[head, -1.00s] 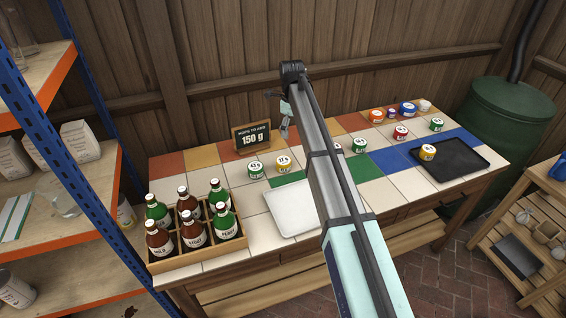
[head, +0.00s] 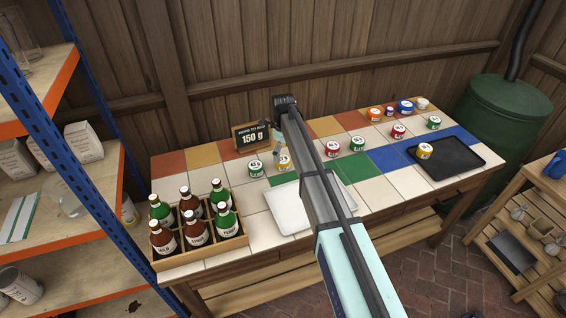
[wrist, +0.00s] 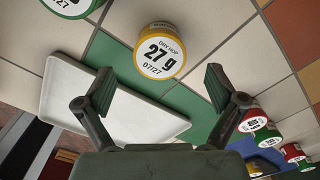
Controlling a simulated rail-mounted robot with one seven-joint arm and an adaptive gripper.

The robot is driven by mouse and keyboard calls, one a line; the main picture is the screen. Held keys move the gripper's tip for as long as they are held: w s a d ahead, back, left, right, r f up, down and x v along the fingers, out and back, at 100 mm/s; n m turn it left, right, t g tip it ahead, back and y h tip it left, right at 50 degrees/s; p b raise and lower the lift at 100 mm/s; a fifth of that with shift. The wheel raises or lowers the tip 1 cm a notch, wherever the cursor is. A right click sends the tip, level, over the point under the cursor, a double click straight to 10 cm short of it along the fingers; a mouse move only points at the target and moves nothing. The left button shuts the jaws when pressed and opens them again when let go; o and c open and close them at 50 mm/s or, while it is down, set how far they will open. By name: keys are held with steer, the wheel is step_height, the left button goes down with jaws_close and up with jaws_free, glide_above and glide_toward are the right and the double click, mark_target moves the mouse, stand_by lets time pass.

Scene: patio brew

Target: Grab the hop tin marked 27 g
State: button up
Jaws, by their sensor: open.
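The hop tin marked 27 g (wrist: 159,50) has a white lid and a yellow rim. In the wrist view it stands upright on the tiles, beyond my gripper (wrist: 159,90) and about midway between its fingers. The gripper is open and empty, and the fingers do not appear to touch the tin.
A green-rimmed tin (head: 255,168) stands just left. A white tray (head: 280,214) lies in front, near the bottle crate (head: 204,249). Several tins stand to the right; another yellow one (head: 425,151) sits on a black tray (head: 459,161).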

mark_target(283, 159)
steer(key=shift+f+p, duration=1.15)
steer(key=shift+f, duration=1.45)
steer(key=c, duration=1.2)
